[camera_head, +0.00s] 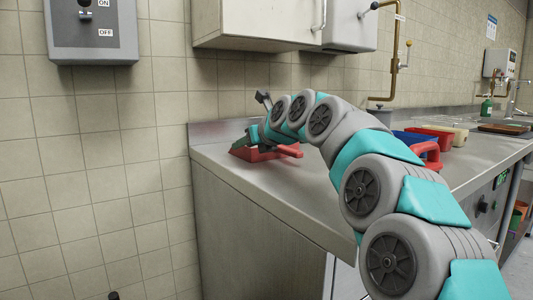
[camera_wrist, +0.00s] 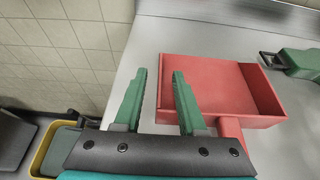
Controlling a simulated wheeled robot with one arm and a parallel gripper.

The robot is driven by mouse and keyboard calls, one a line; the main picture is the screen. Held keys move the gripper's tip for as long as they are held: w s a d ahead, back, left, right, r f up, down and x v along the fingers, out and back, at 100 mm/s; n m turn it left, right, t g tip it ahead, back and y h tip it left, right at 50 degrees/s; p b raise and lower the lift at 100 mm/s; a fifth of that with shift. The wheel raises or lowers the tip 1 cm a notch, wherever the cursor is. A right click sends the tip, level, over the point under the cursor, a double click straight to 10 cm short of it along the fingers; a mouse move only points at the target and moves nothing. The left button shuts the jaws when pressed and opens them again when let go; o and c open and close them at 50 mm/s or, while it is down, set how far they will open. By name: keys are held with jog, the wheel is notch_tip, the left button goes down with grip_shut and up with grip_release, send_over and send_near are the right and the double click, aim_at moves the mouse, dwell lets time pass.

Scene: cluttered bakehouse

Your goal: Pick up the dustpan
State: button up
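The red dustpan (camera_wrist: 240,118) lies on the steel counter in the wrist view, its open tray (camera_wrist: 205,85) facing up and its handle (camera_wrist: 231,130) pointing toward the bottom of the picture. In the head view the dustpan (camera_head: 285,151) shows at the counter's left end, partly hidden by my arm. My gripper (camera_wrist: 160,74) is open, with two green fingers apart. In the wrist view the tray's left wall shows between the fingers, and the right finger overlaps the tray. I cannot tell whether they touch. In the head view my gripper (camera_head: 252,138) is at the dustpan, partly hidden.
A green object with a dark handle (camera_wrist: 300,62) lies right of the dustpan. A tiled wall (camera_wrist: 60,45) stands left of the counter, with a yellow-rimmed bin (camera_wrist: 42,152) below. Red container (camera_head: 432,137) and blue container (camera_head: 408,137) stand farther along the counter. A cabinet (camera_head: 258,22) hangs above.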

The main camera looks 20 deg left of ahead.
jog(key=shift+x, duration=1.15)
grip_shut()
dwell(0.5)
